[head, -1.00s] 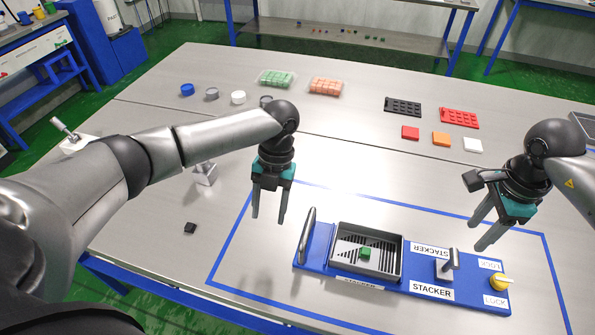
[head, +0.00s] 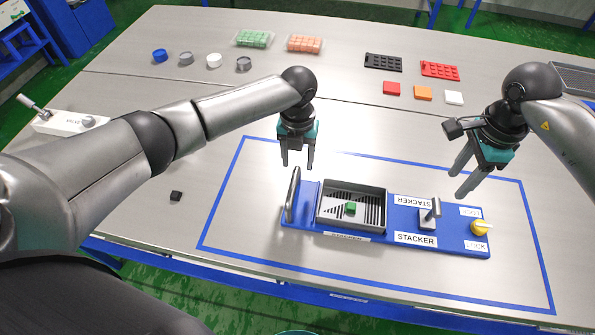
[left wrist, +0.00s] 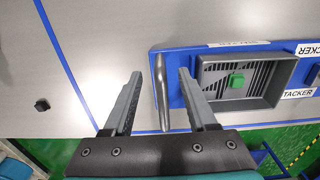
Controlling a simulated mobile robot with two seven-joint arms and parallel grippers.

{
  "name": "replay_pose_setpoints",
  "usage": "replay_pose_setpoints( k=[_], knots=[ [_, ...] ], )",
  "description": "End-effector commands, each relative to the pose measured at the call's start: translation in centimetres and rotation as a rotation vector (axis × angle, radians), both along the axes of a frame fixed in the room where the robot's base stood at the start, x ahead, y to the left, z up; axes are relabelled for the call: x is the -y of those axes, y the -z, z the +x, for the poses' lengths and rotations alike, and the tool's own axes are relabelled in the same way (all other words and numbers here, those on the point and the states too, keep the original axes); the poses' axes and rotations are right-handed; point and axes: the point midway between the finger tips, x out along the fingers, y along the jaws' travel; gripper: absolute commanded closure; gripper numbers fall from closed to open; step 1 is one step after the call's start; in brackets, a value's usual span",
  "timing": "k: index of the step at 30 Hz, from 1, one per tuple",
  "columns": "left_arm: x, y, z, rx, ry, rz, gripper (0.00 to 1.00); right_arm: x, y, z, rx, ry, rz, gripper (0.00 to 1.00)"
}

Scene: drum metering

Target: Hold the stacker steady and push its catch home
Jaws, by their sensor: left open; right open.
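The stacker (head: 311,220) is a blue base lying inside a blue taped outline on the table. At its left end stands a grey upright handle (head: 293,194). A grey tray (head: 340,222) with a striped floor and a green block (head: 350,208) is beside the handle. Further right are a small metal lever (head: 430,214) and a yellow catch knob (head: 480,228) between LOCK labels. My left gripper (head: 297,165) is open just behind the handle. In the left wrist view the handle (left wrist: 161,92) lies between its fingers, apart from both. My right gripper (head: 460,185) is open above and behind the catch.
A small black block (head: 176,196) lies left of the outline. Several caps (head: 214,61), green (head: 252,39) and orange (head: 304,44) block trays, coloured squares (head: 422,93) and a red rack (head: 440,70) lie towards the back. The table between is clear.

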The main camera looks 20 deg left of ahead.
Motion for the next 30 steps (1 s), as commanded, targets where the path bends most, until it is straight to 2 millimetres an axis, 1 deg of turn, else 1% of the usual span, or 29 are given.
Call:
replay_pose_setpoints(
  k=[1,3,6,9,15,24,26,30],
  knots=[
    [0.0,1.1,-0.2,-0.004,-0.001,0.001,0.43,0.0,0.0,0.0,0.000,0.000,0.000,0.50],
    [0.0,2.2,-0.1,-0.003,-0.002,0.000,0.43,0.0,0.0,0.0,0.000,0.000,0.000,0.50],
    [0.0,3.7,-0.1,-0.003,-0.001,0.000,0.43,0.0,0.0,0.0,0.000,0.000,0.000,0.50],
    [0.0,4.7,-0.1,-0.003,-0.001,0.000,0.43,0.0,0.0,0.0,0.000,0.000,0.000,0.50],
    [0.0,5.7,-0.1,-0.001,0.000,0.001,0.43,0.0,0.0,0.0,0.000,0.000,0.000,0.50],
    [0.0,5.8,0.0,-0.001,0.000,0.001,0.43,0.0,0.0,0.0,0.000,0.000,0.000,0.50],
    [0.0,5.8,0.0,-0.001,0.000,0.001,0.48,0.0,0.0,0.0,0.000,0.000,0.000,0.50],
    [0.0,5.8,0.0,-0.001,-0.001,0.001,0.64,0.0,0.0,0.0,0.000,0.000,0.000,0.50]
  ],
)
